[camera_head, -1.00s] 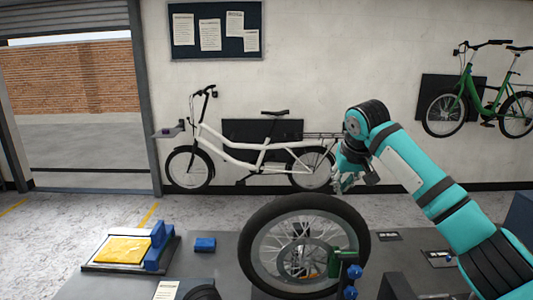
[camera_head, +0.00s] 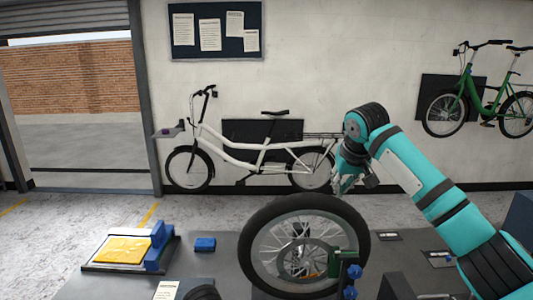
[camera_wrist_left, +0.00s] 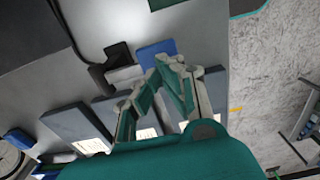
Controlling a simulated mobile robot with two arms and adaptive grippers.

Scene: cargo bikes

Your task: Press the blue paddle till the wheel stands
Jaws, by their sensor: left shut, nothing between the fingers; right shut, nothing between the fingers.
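A spoked wheel with a black tyre (camera_head: 252,232) leans tilted at the front centre of the bench in the head view. A green bracket with blue knobs (camera_head: 351,292) stands at its right side. My right gripper (camera_head: 337,191) is shut and empty, just behind and above the wheel's top right rim. In the left wrist view, a flat blue paddle (camera_wrist_left: 153,51) lies beside a black lever. My left gripper (camera_wrist_left: 163,66) is shut and empty, its fingertips over the paddle's lower edge; I cannot tell whether they touch. My left arm is out of the head view.
A tray with a yellow pad (camera_head: 122,249) and a blue block (camera_head: 205,244) lie on the grey bench left of the wheel. A white cargo bike (camera_head: 250,152) stands by the wall behind. A green bike (camera_head: 477,100) hangs at the right.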

